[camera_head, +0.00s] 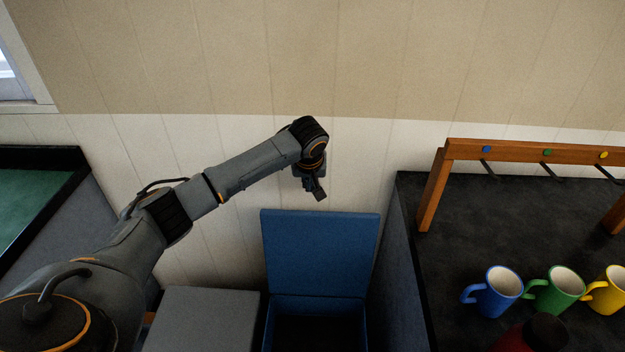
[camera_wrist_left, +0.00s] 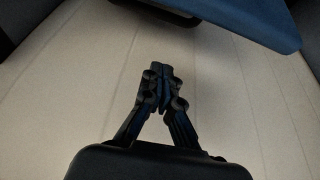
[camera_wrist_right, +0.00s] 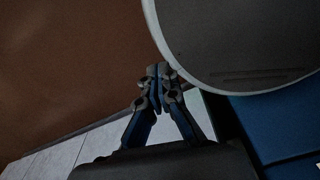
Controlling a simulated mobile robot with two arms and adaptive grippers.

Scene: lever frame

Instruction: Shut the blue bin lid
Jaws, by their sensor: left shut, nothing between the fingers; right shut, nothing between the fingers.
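The blue bin lid (camera_head: 320,252) stands raised, nearly upright, at the back of the open blue bin (camera_head: 318,302), whose inside is dark. My left gripper (camera_head: 319,194) is shut and empty, above the lid's top edge in the head view and close to the wall. I cannot tell whether it touches the lid. In the left wrist view its closed fingers (camera_wrist_left: 160,72) show against the pale wall, with a blue panel, likely the lid (camera_wrist_left: 262,22), at the upper right. My right gripper (camera_wrist_right: 160,75) is shut and empty; it is outside the head view.
A grey-lidded box (camera_head: 205,318) stands left of the blue bin. A dark counter (camera_head: 480,225) to the right bears a wooden rack (camera_head: 520,150), a blue mug (camera_head: 497,293), a green mug (camera_head: 560,290), a yellow mug (camera_head: 610,290) and a dark red object (camera_head: 530,338).

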